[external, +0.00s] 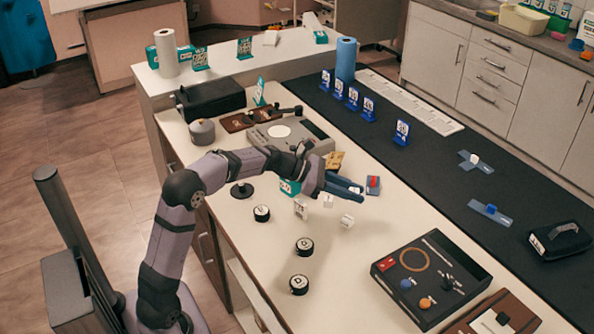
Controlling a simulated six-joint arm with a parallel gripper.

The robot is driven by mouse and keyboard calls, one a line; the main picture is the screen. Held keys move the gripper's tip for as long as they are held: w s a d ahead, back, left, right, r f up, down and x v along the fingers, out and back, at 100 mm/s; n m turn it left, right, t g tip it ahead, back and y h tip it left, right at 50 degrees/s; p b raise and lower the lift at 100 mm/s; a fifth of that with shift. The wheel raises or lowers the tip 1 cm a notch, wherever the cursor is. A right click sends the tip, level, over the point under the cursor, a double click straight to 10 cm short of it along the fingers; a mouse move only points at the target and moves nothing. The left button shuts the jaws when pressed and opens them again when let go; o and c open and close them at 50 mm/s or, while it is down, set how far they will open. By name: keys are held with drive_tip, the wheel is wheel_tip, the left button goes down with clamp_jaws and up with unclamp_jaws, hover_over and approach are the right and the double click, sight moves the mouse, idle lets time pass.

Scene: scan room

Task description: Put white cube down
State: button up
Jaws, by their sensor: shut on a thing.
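My gripper (358,190), with dark blue fingers, reaches right over the white bench top. It is shut on a white cube, which is small and mostly hidden between the fingertips. Another small white cube (347,221) shows just below and in front of the fingers. A further white block (328,201) shows directly under the fingers, and a marked white block (300,210) is to the left of it. I cannot tell exactly how high the fingers are above the bench.
A blue plate with a red piece (373,185) is just right of the fingertips. Round black-sided discs (304,246) lie nearer the front. A black control box (431,277) stands at front right. Bare bench top (370,235) lies between. A grey device (287,135) is behind.

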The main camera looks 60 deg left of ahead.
drive_tip(key=m+g+h+b, duration=0.1)
drive_tip(key=m+h+b, duration=0.1)
hover_over(367, 247)
drive_tip(key=shift+a+f+b, duration=0.1)
drive_tip(key=shift+f+b, duration=1.4)
drive_tip(key=shift+f, duration=3.5)
drive_tip(key=shift+f, duration=0.2)
drive_tip(key=o, duration=1)
